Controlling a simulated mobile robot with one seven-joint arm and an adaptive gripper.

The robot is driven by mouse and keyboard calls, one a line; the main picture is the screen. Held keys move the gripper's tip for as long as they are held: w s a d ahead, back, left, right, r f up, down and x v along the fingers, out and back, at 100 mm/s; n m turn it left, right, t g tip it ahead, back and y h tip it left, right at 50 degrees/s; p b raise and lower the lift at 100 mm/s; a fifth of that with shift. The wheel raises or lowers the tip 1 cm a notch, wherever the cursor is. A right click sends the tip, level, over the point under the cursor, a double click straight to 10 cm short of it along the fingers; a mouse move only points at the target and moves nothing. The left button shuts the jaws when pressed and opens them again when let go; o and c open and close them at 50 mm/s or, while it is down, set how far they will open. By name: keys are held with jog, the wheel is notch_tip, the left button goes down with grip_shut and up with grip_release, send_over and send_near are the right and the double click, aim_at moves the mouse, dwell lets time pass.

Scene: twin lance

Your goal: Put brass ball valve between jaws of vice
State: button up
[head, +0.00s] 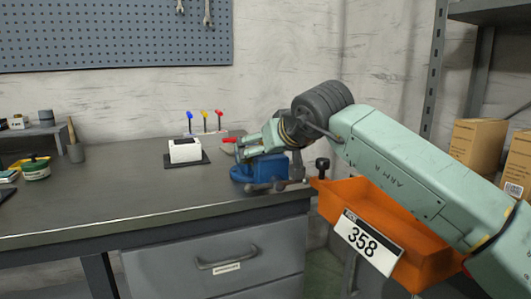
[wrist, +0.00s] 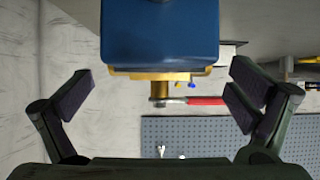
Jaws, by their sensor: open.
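The blue vice (head: 258,170) stands at the right end of the bench, partly hidden behind my arm. In the wrist view, which is upside down, its blue body (wrist: 160,35) fills the top middle, edged by a brass-coloured strip. The brass ball valve (wrist: 159,90) shows just past that strip, with its red lever (wrist: 205,101) pointing right. Whether it sits between the jaws or only behind them, I cannot tell. My gripper (head: 243,147) is at the vice. In the wrist view its open fingers (wrist: 162,78) spread wide on both sides, apart from valve and vice.
A white box (head: 185,151) on a dark mat and several coloured-handled tools (head: 205,122) stand left of the vice. An orange bin (head: 390,228) labelled 358 is below my arm. The middle of the bench (head: 120,195) is clear. A pegboard (head: 120,35) hangs behind.

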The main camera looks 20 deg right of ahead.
jog(key=v, duration=1)
jog(key=shift+c, duration=0.5)
dwell(0.4)
